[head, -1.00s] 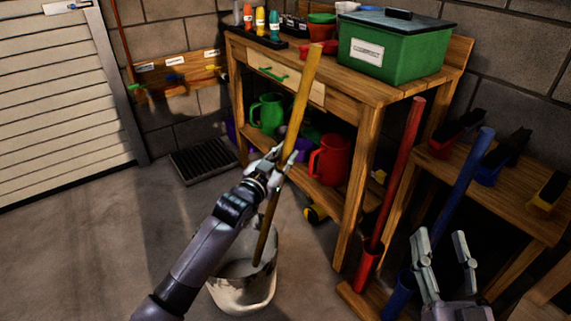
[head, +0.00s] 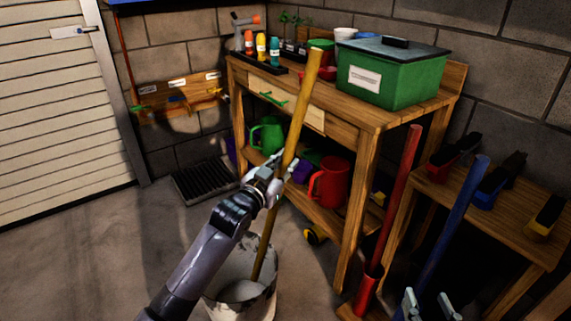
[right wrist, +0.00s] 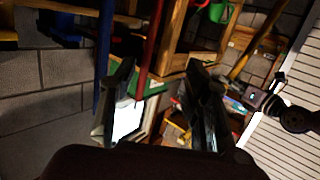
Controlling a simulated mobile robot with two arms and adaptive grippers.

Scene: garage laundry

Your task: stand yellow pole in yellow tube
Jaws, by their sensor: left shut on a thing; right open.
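The yellow pole (head: 292,138) is tilted, its top leaning right in the head view. My left gripper (head: 274,177) is shut on it around the middle. The pole's lower end shows inside or in front of a worn white bucket (head: 238,291); I cannot tell whether it touches. My right gripper (head: 430,307) is open and empty at the bottom edge, near the blue pole. Its two fingers also show in the right wrist view (right wrist: 160,95). I cannot make out a yellow tube in either view.
A red pole (head: 401,190) stands in a red tube (head: 367,291), with a blue pole (head: 453,218) to its right. A wooden workbench (head: 352,250) and a low bench with brushes (head: 510,224) flank them. Open floor (head: 90,250) lies left.

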